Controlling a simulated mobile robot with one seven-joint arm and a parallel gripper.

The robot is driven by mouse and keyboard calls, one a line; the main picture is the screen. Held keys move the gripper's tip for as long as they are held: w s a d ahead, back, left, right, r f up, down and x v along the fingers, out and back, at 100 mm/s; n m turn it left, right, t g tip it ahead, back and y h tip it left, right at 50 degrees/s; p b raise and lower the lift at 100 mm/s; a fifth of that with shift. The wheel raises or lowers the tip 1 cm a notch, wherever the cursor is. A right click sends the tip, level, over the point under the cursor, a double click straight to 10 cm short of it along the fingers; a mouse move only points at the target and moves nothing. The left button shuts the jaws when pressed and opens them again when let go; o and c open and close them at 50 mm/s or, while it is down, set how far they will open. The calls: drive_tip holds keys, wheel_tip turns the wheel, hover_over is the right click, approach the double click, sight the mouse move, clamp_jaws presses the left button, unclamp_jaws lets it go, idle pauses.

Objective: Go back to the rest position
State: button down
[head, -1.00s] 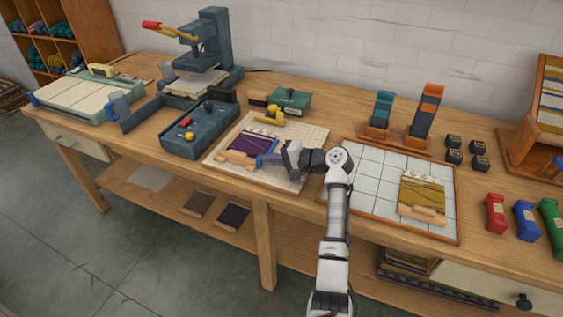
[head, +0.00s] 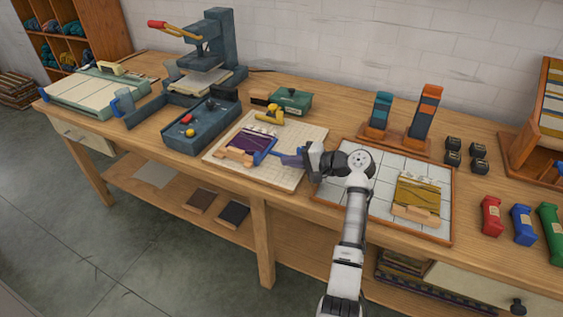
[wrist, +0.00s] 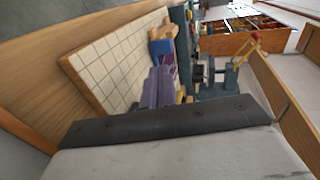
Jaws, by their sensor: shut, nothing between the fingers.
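My gripper (head: 288,159) is shut and empty, just to the right of the purple woven piece (head: 246,143) in the head view. Its purplish fingers also show in the wrist view (wrist: 158,88), pointing towards a blue part (wrist: 162,48). The purple piece, with a wooden bar and a blue edge (head: 266,150), lies on the pale gridded board (head: 300,132). I cannot tell whether the fingertips touch the blue edge or hang just above the board. The arm reaches up from the bottom, over the white tiled tray (head: 382,206).
An olive woven piece (head: 417,195) lies on the tiled tray. Behind stand a holder with teal and orange blocks (head: 430,108) and a green box (head: 291,100). A blue-grey press (head: 212,55) stands back left.

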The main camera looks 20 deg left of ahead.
drive_tip(key=b+v, duration=0.1)
drive_tip(key=v, duration=0.5)
drive_tip(key=shift+d+r, duration=0.1)
drive_tip(key=shift+d, duration=0.2)
